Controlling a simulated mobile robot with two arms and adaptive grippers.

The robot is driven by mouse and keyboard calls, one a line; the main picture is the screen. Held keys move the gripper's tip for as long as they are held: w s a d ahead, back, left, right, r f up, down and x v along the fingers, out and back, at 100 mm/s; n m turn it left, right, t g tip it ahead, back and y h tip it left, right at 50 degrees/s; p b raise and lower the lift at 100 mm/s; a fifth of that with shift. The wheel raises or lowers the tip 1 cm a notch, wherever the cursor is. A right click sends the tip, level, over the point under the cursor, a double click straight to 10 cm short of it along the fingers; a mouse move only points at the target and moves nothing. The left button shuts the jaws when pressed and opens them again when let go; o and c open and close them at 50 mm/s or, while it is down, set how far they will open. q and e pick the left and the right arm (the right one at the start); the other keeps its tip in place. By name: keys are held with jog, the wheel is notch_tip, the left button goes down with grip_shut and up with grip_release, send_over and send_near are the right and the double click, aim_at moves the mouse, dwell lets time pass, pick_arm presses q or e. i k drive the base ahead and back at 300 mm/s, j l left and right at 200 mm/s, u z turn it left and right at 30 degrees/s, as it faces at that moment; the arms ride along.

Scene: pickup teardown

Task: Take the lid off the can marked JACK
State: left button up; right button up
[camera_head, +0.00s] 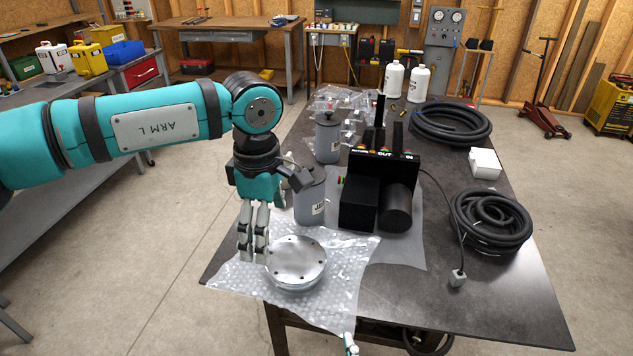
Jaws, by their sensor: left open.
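A grey can (310,200) with a white label stands on the table behind my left gripper; only the label's first letter or so can be read, and it looks like a J. My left arm hides part of its upper body and top. A second grey can (327,140) with a dark top knob stands behind it, upright. My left gripper (254,252) is open and empty, fingers pointing down, at the left edge of a round silver metal disc (297,262) on bubble wrap. A small part of my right gripper (350,344) shows at the bottom edge.
A black device (385,165) marked CUT and IN stands right of the cans. Black hose coils (490,220), a white box (485,163) and white bottles (418,82) lie further right and back. Bubble wrap (235,278) overhangs the table's near left edge.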

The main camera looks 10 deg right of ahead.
aim_at(309, 204)
jog(key=i+l, duration=0.25)
jog(key=i, duration=0.2)
jog(key=i+l, duration=0.3)
jog(key=i, duration=0.1)
